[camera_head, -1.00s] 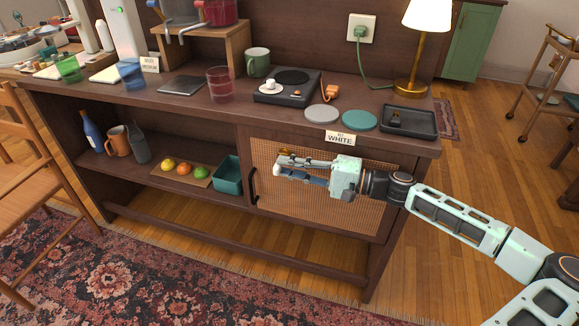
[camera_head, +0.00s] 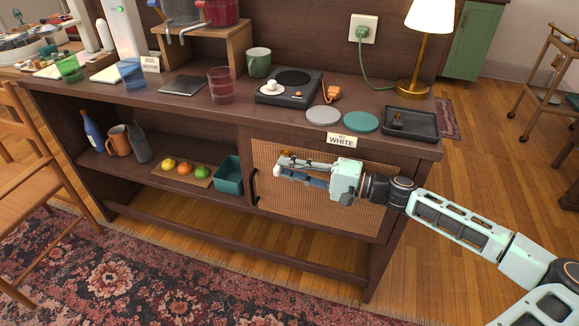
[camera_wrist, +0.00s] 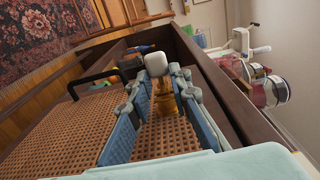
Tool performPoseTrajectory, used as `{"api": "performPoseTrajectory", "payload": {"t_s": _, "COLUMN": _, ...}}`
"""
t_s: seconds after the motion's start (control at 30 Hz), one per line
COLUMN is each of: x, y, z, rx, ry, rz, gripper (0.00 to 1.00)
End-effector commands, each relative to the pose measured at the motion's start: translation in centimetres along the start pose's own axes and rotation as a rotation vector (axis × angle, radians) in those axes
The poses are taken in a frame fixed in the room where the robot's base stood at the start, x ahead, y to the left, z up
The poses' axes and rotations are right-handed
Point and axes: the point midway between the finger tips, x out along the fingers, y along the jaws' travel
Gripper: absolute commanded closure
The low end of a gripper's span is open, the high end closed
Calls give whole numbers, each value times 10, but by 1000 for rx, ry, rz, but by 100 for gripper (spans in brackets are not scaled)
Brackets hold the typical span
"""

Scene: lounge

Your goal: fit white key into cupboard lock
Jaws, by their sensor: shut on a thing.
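My gripper (camera_head: 279,168) is level in front of the cupboard's woven door (camera_head: 325,212), near its upper left part. In the wrist view my gripper (camera_wrist: 158,72) is shut on the white key (camera_wrist: 155,65), whose blocky white head shows at the fingertips. The key also shows as a small pale spot in the head view (camera_head: 277,171). A brass piece (camera_wrist: 165,101) shows between the fingers, by the door. A small brass lock (camera_head: 286,154) shows just above the fingers in the head view. I cannot tell whether the key touches or enters the lock.
A dark door handle (camera_head: 255,185) is left of the gripper. The cupboard top overhangs above, with a "WHITE" card (camera_head: 342,140) on its front edge. A teal bin (camera_head: 228,174) stands on the open shelf to the left.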

Motion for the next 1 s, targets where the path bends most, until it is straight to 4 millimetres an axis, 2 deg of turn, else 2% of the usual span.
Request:
{"api": "performPoseTrajectory", "payload": {"t_s": 0.53, "x": -2, "y": 1, "z": 17, "rx": 5, "ry": -35, "rz": -2, "gripper": 98}}
{"api": "performPoseTrajectory", "payload": {"t_s": 1.0, "x": -1, "y": 0, "z": 16, "rx": 4, "ry": -35, "rz": -1, "gripper": 98}}
